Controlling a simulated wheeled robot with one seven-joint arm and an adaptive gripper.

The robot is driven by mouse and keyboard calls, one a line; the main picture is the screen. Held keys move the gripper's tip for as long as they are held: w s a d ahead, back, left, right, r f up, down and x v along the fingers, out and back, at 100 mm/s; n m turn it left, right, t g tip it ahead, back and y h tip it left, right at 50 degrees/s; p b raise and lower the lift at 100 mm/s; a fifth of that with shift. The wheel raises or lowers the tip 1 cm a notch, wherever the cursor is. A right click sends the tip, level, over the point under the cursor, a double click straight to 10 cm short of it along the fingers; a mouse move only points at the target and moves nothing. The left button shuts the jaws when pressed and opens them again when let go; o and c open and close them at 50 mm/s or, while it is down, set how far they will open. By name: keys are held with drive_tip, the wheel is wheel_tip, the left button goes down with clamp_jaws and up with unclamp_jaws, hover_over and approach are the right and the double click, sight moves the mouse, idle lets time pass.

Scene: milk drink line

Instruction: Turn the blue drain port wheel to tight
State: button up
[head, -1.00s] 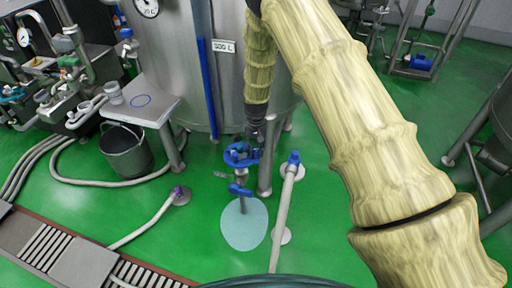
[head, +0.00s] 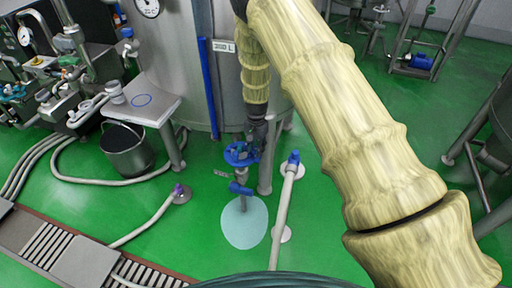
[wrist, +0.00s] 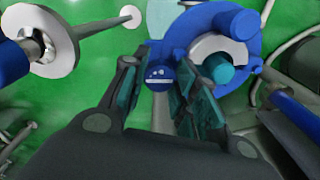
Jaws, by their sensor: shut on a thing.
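The blue drain port wheel (head: 232,159) sits on a short upright pipe in front of the steel tank's base in the head view. A blue valve handle (head: 239,188) is lower on the same pipe. My gripper (head: 253,150) comes down from above at the wheel's right side. In the wrist view, the blue wheel (wrist: 248,27) fills the top right, with a teal centre. My gripper (wrist: 156,82) has a finger on each side of a small blue disc with a white mark. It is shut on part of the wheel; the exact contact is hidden.
The steel tank (head: 187,70) stands close behind. A bucket (head: 126,150) and a small steel table (head: 150,107) stand left.

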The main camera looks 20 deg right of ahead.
sight(256, 148)
drive_tip(key=shift+w, duration=0.1)
drive_tip(key=o, duration=1)
wheel_tip(256, 148, up, 12)
idle(0.6)
